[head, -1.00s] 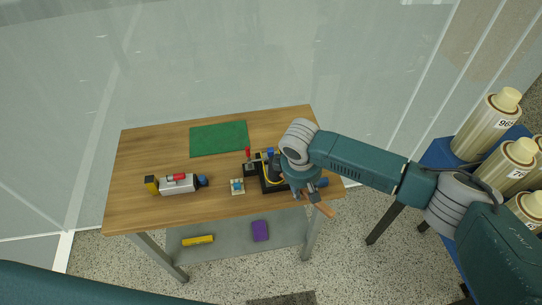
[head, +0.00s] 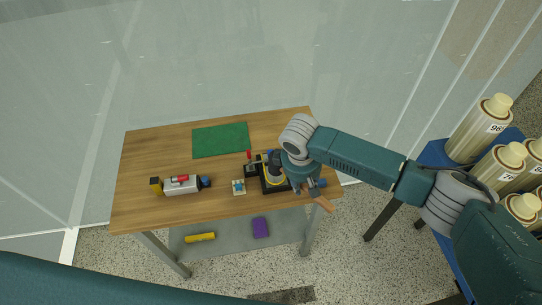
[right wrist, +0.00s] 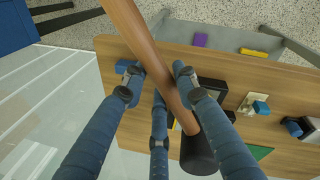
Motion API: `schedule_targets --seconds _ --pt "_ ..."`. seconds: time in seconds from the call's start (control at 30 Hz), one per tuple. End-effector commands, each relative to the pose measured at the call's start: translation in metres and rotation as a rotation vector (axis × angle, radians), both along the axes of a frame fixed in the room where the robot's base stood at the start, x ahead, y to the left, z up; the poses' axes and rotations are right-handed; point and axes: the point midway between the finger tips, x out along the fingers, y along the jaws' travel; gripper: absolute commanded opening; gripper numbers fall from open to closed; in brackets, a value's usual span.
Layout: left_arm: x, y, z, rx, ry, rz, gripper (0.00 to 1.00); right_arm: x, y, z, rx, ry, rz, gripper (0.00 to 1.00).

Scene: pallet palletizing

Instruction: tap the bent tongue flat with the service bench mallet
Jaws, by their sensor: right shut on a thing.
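The mallet has a wooden handle (right wrist: 145,48) and a black head (right wrist: 198,152). My right gripper (right wrist: 153,82) is shut on the mallet handle, with blue fingers on both sides of it. In the head view my right gripper (head: 308,188) is over the right end of the wooden bench (head: 160,217), with the handle end (head: 325,204) sticking out toward the front edge. A small cream plate with a blue part (head: 238,187) lies left of the gripper. I cannot make out a bent tongue at this size. My left gripper is out of view.
A black device (head: 268,185) sits close left of my gripper. A grey cylinder unit (head: 182,185) and a green mat (head: 220,139) are on the bench. The lower shelf holds a yellow item (head: 200,237) and a purple item (head: 260,227). Cream bottles (head: 481,128) stand at right.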

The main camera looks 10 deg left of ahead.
Motion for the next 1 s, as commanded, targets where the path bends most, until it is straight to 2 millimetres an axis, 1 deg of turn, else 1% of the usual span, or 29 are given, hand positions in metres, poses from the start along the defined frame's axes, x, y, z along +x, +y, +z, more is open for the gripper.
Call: schedule_targets --seconds 0.07,0.17,0.3,0.33,0.57,0.87,1.0 --pt "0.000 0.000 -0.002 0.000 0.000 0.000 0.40 0.001 0.001 -0.002 0.002 -0.001 -0.001 0.00" --pt "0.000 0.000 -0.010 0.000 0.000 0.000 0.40 0.000 0.001 -0.017 0.002 0.001 -0.002 0.00" --pt "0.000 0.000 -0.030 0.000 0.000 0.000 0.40 -0.001 0.000 -0.053 0.001 0.002 -0.002 0.00" --pt "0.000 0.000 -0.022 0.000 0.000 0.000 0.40 0.001 0.001 -0.042 0.003 -0.003 0.000 0.00" --pt "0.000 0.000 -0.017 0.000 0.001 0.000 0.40 0.001 0.001 -0.037 0.002 -0.002 0.001 0.00" --pt "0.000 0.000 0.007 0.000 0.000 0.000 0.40 0.000 0.001 -0.016 0.002 -0.001 -0.001 0.00" --pt "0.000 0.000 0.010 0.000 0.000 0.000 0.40 0.001 0.001 -0.007 0.003 -0.003 0.000 0.00"
